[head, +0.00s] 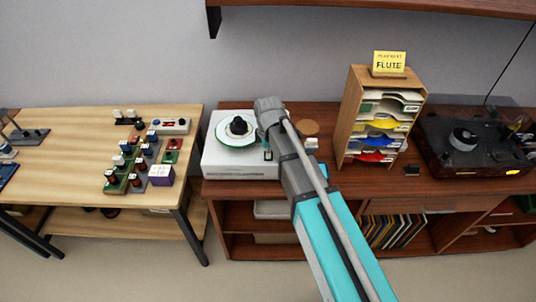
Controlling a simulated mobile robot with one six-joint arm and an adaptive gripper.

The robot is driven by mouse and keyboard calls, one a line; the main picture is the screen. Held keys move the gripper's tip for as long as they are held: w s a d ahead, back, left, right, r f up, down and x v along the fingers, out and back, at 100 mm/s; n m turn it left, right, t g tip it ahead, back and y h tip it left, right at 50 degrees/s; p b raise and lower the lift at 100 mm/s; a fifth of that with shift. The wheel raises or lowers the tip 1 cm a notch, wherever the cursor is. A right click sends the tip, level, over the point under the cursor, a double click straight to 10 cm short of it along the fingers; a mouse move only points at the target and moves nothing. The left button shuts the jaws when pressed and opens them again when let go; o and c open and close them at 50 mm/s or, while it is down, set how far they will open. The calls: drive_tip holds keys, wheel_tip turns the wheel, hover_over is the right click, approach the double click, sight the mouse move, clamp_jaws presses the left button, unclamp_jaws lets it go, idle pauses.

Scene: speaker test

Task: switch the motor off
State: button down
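A white box-shaped unit (222,162) stands on the left end of the dark wooden cabinet. On its top is a round plate with a green rim (237,141) and a dark, knob-like piece (239,126) in the middle. My arm reaches in from the lower right, and its grey end (268,108) is over the unit's right side. My gripper's fingers cannot be made out, so I cannot tell whether they are open or touch anything. A small dark green detail (268,154) shows near the unit's right front edge. I cannot tell which part is a motor switch.
A wooden rack (348,116) with colored papers and a yellow "FLUTE" sign (389,63) stands right of my arm. A dark device (463,165) with a lit orange spot is farther right. The left table (60,135) holds several small blocks. A shelf (380,5) hangs above.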

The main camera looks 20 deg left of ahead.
idle(0.4)
drive_tip(key=shift+r+p, duration=3.45)
drive_tip(key=s+d+m, duration=0.3)
drive_tip(key=d+m, duration=0.7)
drive_tip(key=d, duration=0.7)
drive_tip(key=s+d+m, duration=0.4)
drive_tip(key=d+m, duration=0.7)
drive_tip(key=d, duration=0.7)
drive_tip(key=shift+d, duration=0.35)
